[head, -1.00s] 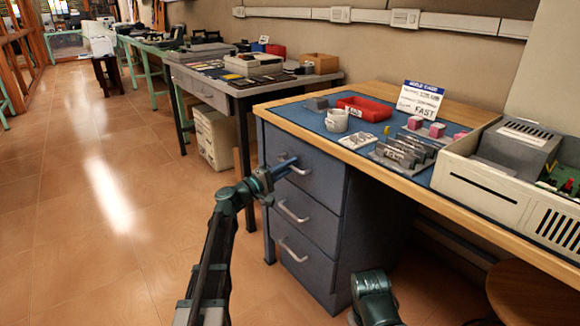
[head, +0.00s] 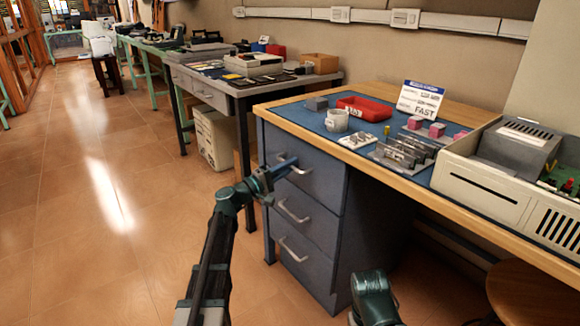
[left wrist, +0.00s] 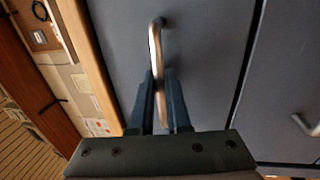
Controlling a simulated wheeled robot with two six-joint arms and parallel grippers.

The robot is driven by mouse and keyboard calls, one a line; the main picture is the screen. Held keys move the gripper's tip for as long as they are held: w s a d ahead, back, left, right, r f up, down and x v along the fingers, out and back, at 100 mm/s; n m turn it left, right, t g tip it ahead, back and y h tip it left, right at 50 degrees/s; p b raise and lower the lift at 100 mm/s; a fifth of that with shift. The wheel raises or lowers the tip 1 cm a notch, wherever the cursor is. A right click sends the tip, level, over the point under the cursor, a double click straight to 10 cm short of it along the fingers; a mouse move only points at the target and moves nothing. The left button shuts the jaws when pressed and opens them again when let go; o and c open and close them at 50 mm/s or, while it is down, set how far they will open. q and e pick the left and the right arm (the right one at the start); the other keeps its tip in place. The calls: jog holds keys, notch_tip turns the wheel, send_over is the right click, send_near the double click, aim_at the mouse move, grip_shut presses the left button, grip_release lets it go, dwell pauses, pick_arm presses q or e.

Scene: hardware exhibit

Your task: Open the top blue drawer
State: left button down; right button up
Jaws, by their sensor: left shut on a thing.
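The top blue drawer (head: 316,174) is the uppermost of three in a blue cabinet under the wooden workbench. Its front looks flush with the drawers below. Its metal handle (left wrist: 154,42) runs between the fingers in the left wrist view. My left gripper (head: 290,163) is shut on this handle in the head view, and its fingers also show in the left wrist view (left wrist: 158,90). The fingers hide part of the handle. My right arm (head: 373,298) shows at the bottom of the head view, but its gripper fingers cannot be seen.
The middle handle (head: 293,211) and bottom handle (head: 293,250) lie below. A round stool (head: 535,290) stands at right. The tiled floor (head: 120,220) at left is clear.

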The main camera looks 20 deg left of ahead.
pick_arm(q)
jog(key=shift+s, duration=0.1)
jog(key=r+v, duration=0.3)
jog(key=v, duration=1.2)
jog(key=s+r+v, duration=0.1)
jog(key=r+v, duration=0.2)
jog(key=v, duration=1.3)
jog(key=shift+s+a, duration=0.2)
jog(key=shift+a, duration=0.4)
jog(key=c, duration=1.2)
grip_release()
jog(key=shift+o, duration=0.2)
jog(key=b+v, duration=0.2)
jog(key=v, duration=1.1)
jog(key=shift+s+a+b, duration=0.25)
jog(key=shift+a+b, duration=0.05)
